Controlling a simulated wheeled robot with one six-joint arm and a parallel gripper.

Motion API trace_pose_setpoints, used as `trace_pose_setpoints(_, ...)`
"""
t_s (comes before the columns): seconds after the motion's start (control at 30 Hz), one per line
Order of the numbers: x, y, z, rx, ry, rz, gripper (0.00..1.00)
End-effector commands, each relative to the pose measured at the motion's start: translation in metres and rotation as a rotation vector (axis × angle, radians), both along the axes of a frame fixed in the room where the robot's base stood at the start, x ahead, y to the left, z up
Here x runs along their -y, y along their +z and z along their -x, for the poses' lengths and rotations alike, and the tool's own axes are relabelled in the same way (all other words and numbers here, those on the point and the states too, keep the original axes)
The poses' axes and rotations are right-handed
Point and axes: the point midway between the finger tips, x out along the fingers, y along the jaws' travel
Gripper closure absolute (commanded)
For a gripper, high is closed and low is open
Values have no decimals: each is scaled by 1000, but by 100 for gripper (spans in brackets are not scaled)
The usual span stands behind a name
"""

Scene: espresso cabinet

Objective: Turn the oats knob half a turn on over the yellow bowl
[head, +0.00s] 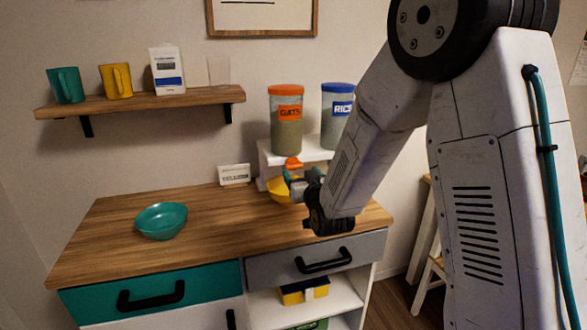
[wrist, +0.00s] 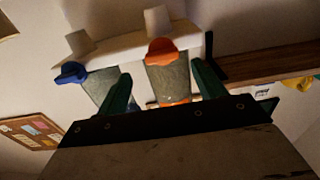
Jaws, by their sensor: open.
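The oats dispenser (head: 288,135) has an orange lid and label and stands on a white stand. Its orange knob (head: 293,163) shows low at the front, and in the wrist view, which is upside down, the knob (wrist: 162,48) is seen too. The yellow bowl (head: 278,191) sits under the oats dispenser, partly hidden by my gripper (head: 301,176). My gripper is open and empty, close in front of the knob. In the wrist view its teal fingers (wrist: 161,70) stand apart with the knob roughly centred just beyond their tips.
The rice dispenser (head: 336,112) with its blue knob (wrist: 70,73) stands beside the oats. A wall shelf (head: 140,103) holds mugs, a carton and a glass.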

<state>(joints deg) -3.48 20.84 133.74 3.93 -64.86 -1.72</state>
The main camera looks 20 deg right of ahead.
Motion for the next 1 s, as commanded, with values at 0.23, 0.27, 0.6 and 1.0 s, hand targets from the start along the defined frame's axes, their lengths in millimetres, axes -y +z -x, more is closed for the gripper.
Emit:
trace_pose_setpoints(0.23,-4,-1,-41,-2,5,0,31)
trace_pose_setpoints(0.27,-4,-1,-45,-2,5,0,31)
trace_pose_setpoints(0.6,-1,-1,-66,-3,3,-1,31)
trace_pose_setpoints(1.0,0,-1,-66,-4,2,-1,76)
